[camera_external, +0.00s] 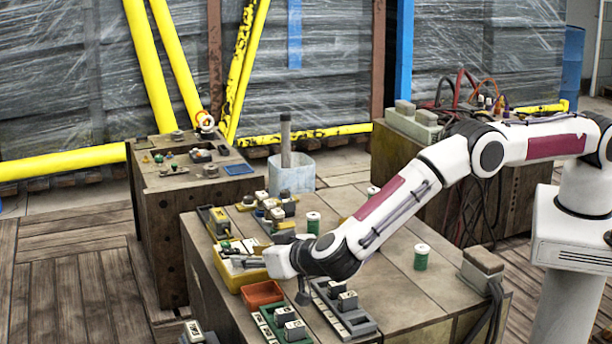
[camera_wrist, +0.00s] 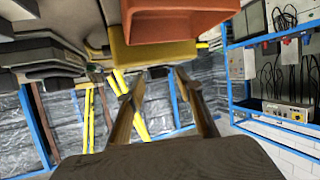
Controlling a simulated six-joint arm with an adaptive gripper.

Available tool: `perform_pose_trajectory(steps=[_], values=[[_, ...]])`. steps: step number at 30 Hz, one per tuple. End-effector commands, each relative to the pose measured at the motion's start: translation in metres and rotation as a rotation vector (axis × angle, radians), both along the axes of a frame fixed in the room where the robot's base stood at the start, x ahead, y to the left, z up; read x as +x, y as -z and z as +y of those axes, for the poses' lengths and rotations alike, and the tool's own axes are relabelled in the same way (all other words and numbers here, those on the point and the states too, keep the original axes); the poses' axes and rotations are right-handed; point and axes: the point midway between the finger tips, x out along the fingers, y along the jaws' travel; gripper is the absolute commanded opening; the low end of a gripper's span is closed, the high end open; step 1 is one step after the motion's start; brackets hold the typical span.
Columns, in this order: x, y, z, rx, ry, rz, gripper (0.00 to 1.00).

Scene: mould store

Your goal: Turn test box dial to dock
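No dial marked dock can be made out in either view. In the wrist view, a pale box with small knobs (camera_wrist: 290,113) sits on a blue-framed bench at the right, far from my gripper; I cannot tell if it is the test box. My gripper (camera_external: 240,262) is low over the left end of the near wooden bench, by a yellow tray, pointing left. In the wrist view its two fingers (camera_wrist: 157,82) stand apart with nothing between them. The tray's contents are partly hidden by the gripper.
The yellow tray (camera_external: 224,272) and an orange bin (camera_external: 262,295) are close to my gripper; the bin also shows in the wrist view (camera_wrist: 180,20). Green-and-white cylinders (camera_external: 421,258) and small blocks stand on the near bench (camera_external: 400,290). A grey-green box (camera_external: 412,124) with cables sits on the back-right bench.

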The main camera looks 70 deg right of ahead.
Motion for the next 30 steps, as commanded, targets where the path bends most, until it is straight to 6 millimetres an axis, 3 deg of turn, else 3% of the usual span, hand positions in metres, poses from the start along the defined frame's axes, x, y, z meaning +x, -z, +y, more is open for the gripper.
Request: perform_pose_trajectory(steps=[17,30], values=[[-0.012,-0.004,0.006,-0.001,-0.002,0.002,0.36],[-0.057,-0.025,0.026,0.0,-0.004,0.001,0.36]])
